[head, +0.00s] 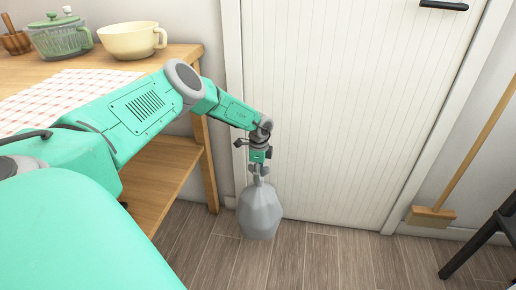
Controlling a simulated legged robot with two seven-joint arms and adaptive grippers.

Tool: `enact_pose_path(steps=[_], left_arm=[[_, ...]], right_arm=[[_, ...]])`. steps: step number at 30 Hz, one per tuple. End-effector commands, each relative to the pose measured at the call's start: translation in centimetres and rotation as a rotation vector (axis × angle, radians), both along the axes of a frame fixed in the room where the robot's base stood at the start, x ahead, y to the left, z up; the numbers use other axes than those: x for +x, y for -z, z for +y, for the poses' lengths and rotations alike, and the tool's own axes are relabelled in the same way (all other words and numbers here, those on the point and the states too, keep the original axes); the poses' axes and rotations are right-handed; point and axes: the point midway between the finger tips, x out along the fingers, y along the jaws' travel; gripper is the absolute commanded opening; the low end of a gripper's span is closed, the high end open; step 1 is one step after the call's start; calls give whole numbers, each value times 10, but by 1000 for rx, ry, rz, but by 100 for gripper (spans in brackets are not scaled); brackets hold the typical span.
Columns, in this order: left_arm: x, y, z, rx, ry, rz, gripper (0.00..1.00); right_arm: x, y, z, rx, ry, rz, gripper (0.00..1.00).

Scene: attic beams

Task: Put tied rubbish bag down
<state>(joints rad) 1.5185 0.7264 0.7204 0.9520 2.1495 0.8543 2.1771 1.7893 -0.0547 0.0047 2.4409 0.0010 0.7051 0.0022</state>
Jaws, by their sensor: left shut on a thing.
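A grey tied rubbish bag (259,211) hangs upright below my left gripper (258,168), in front of the white door. My left gripper is shut on the bag's narrow tied neck. The bag's lower end shows against the wooden floor (330,262); I cannot tell whether it touches the floor. My right gripper is not in the picture.
A wooden table (185,54) with a lower shelf stands at the left, bearing a checked cloth (62,88), a cream bowl (130,41) and a green-lidded glass pot (60,38). A broom (432,215) leans right of the door (345,110). A dark chair leg (468,256) stands far right.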

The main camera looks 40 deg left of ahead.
Motion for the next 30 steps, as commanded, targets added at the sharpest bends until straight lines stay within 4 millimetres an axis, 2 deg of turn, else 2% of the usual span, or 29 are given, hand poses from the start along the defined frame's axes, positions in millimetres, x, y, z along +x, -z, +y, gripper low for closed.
enact_pose_path(steps=[10,17,25,30], left_arm=[[0,53,4,0,-14,-1,0],[0,65,4,-1,-13,-3,0],[0,99,4,0,-13,-2,0],[0,99,4,-1,-13,-3,0]], right_arm=[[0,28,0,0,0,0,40],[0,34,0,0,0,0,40],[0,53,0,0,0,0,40],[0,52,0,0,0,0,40]])
